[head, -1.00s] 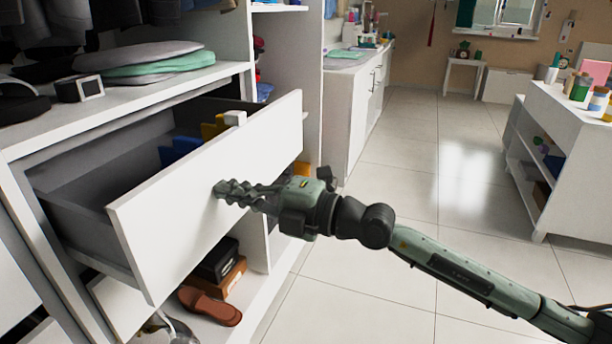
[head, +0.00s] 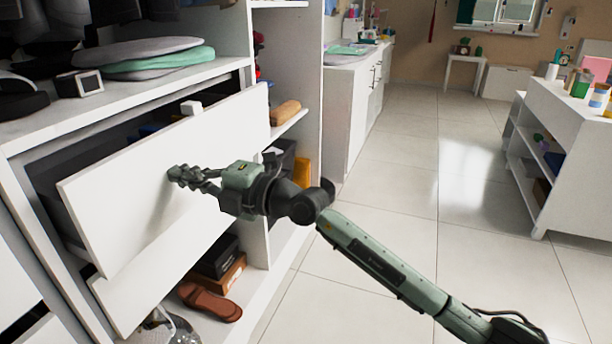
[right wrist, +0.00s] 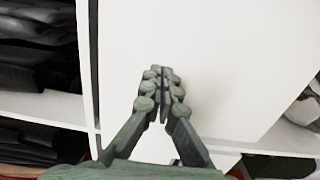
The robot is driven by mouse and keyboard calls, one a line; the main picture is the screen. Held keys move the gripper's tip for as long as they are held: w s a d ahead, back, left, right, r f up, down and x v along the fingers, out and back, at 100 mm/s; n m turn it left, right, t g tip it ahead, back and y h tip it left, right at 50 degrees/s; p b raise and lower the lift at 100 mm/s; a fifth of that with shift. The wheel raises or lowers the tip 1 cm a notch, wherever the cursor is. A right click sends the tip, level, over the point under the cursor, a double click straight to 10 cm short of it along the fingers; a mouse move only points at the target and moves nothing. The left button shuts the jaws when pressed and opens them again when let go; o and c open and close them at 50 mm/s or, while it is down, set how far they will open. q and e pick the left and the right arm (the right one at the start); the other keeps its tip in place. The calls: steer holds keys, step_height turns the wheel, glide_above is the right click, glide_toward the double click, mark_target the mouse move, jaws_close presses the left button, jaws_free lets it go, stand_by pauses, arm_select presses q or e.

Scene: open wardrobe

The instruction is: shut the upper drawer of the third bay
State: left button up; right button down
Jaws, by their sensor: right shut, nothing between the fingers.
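The upper drawer (head: 110,190) is partly open, its white front standing out from the wardrobe frame with a gap along its top. My left gripper is not in view.
Below the drawer is another white front (head: 135,290). Brown shoes (head: 210,301) and boxes lie on the low shelf. Folded clothes (head: 150,60) lie on top. Open tiled floor (head: 400,190) is to the right, with a white shelf unit (head: 560,120) beyond.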

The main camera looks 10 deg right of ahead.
steer(key=shift+x, duration=3.15)
steer(key=v, duration=0.8)
steer(key=shift+s+d, duration=0.1)
steer(key=shift+d, duration=0.05)
